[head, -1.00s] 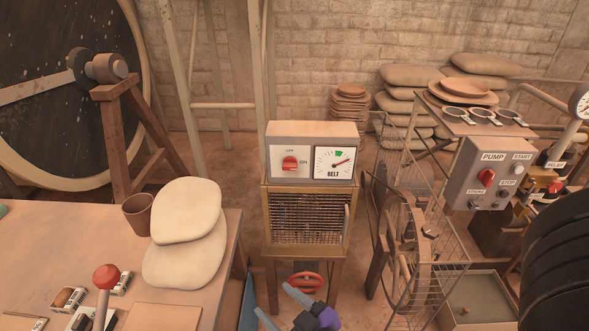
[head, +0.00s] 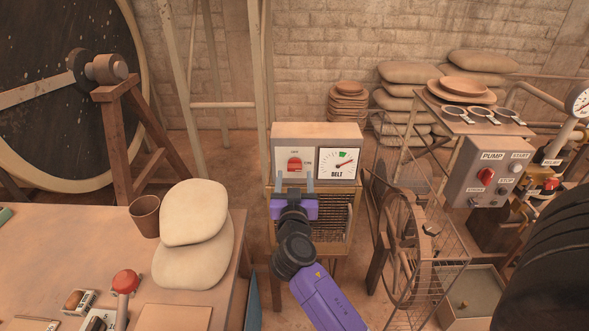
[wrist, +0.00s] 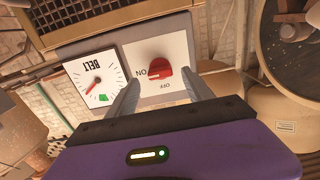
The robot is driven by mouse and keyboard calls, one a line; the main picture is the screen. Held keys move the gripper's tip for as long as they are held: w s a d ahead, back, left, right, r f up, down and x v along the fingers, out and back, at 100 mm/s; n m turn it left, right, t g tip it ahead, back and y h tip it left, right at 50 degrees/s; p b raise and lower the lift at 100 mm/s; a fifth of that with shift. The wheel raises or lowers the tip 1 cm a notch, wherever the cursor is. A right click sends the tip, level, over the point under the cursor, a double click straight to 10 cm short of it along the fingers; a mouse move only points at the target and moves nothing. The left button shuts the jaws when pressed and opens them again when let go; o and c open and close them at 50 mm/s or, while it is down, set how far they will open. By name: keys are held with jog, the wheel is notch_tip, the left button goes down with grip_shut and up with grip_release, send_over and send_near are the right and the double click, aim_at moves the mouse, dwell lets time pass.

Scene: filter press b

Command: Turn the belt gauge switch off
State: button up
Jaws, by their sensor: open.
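The belt box (head: 317,130) stands on a wooden stand with a wire-mesh front. On its left plate is the red switch knob (head: 294,164), with OFF above and ON at its right. The wrist view shows the knob (wrist: 160,74) upside down, its white mark toward ON. The belt gauge (head: 339,163) is beside it, its red needle to the upper right of the dial. My gripper (head: 294,176) is open in front of the plate. In the wrist view its fingers (wrist: 160,84) sit either side of the knob's lower edge, apart from it.
A table with two pale sacks (head: 195,235), a brown cup (head: 145,215) and a red-knobbed lever (head: 126,282) is at left. A spoked wheel (head: 405,245) in a wire cage and a pump panel (head: 490,172) stand at right.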

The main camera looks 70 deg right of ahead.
aim_at(295, 171)
jog(key=shift+p+x, duration=0.35)
jog(key=shift+x, duration=1.45)
grip_shut()
